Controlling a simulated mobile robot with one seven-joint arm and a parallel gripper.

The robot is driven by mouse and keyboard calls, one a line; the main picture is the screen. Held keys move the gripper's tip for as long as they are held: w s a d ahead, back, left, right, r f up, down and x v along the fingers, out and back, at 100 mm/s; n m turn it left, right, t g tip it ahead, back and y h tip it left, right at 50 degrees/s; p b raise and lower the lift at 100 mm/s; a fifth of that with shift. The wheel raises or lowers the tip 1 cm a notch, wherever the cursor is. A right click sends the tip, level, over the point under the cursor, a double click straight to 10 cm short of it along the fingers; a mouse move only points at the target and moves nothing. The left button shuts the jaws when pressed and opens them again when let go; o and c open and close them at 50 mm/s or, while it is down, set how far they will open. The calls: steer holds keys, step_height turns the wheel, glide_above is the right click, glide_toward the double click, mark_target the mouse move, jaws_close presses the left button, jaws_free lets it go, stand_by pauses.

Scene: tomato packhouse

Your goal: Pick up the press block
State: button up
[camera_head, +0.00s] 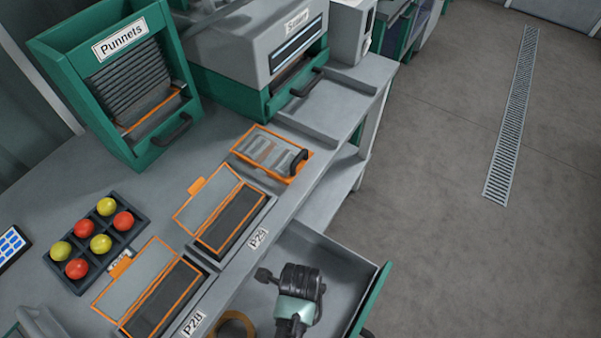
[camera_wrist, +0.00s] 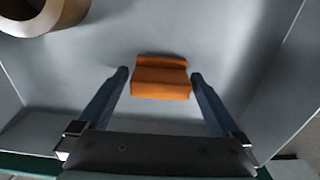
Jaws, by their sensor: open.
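An orange block with a raised ridge along its far side, which I take for the press block (camera_wrist: 161,88), lies on the grey floor of an open drawer (camera_head: 335,260). In the wrist view it sits between the two fingertips of my gripper (camera_wrist: 160,75), with a gap on each side. My gripper is open and holds nothing. In the head view my wrist is over the drawer and hides the block and the fingertips.
A brown ring like a tape roll (camera_head: 233,325) lies in the drawer; it also shows in the wrist view (camera_wrist: 42,12). Drawer walls stand close around my gripper. The bench above holds a tomato tray (camera_head: 115,246), orange-edged frames and a Punnets dispenser (camera_head: 115,85).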

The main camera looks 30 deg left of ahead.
steer(key=c, duration=1.2)
step_height(320, 180, up, 10)
steer(key=shift+p, duration=0.65)
steer(key=shift+c, duration=0.2)
